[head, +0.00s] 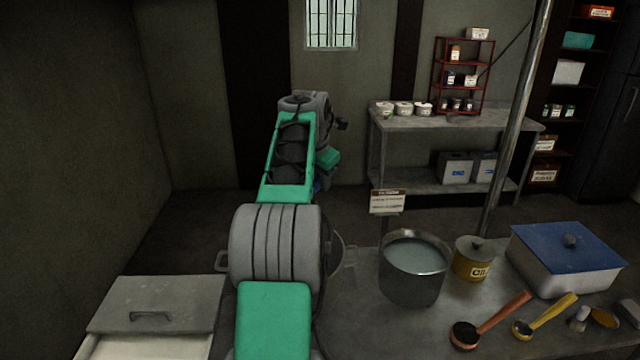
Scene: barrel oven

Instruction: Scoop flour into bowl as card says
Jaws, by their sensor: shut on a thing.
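A card (388,202) stands on a short post behind the worktop; its text is too small to read. A scoop with a red-brown handle (505,312) and a scoop with a yellow handle (559,307) lie at the front right of the worktop. A grey lid with a handle (155,300) sits on a pale bin (150,348) at lower left; I cannot tell whether flour is inside. A round metal vessel, perhaps the bowl, shows only its handles and right edge (337,256) behind my arm. My arm reaches forward; my gripper's fingers are hidden behind it.
On the worktop stand a large pot of pale liquid (413,275), a yellow oil can (473,260) and a white box with a blue lid (567,262). A metal pole (510,130) rises behind them. A shelf table (450,122) stands against the back wall.

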